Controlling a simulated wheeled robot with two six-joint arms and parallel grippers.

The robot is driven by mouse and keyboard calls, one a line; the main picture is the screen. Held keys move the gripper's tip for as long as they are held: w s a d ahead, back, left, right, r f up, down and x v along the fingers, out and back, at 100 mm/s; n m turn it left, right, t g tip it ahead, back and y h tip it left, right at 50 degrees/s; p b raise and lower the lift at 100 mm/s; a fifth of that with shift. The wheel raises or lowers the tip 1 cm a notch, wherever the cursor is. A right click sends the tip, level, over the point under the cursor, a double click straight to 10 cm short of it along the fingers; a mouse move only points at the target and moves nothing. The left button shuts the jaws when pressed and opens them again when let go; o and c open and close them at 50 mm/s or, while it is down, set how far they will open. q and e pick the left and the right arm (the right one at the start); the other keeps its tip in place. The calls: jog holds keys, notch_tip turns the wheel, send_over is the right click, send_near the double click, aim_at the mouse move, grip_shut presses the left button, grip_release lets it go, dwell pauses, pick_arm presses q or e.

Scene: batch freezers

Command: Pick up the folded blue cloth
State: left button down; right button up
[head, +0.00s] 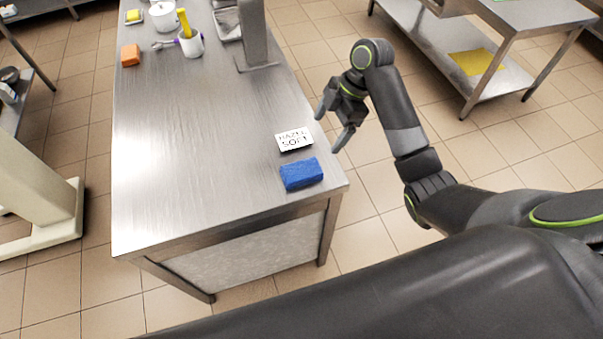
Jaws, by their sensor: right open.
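The folded blue cloth (301,174) lies flat on the steel table (200,150), near its front right corner. My right gripper (329,128) is open and empty. In the picture it shows at the table's right edge, above and to the right of the cloth, and apart from it. I cannot tell its exact height above the table. My left gripper is not in the head view.
A white card with printed letters (294,139) lies just behind the cloth. A metal post (256,40) stands farther back. An orange block (131,55) and a white cup (191,45) with utensils stand at the far left. The table's middle is clear.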

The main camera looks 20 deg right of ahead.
jog(key=b, duration=0.5)
send_near(302, 170)
jog(key=shift+s+d+f, duration=0.1)
jog(key=shift+f, duration=0.1)
jog(key=x, duration=0.3)
jog(key=shift+p, duration=0.35)
jog(key=p+x, duration=0.2)
jog(key=x, duration=0.3)
jog(key=shift+a+f, duration=0.3)
jog(key=shift+f, duration=0.05)
jog(key=shift+c, duration=0.2)
jog(key=c, duration=1)
notch_tip(302, 170, up, 7)
jog(key=shift+f+b, duration=0.15)
jog(key=shift+b, duration=0.7)
jog(key=shift+r+p, duration=0.85)
jog(key=shift+r, duration=0.85)
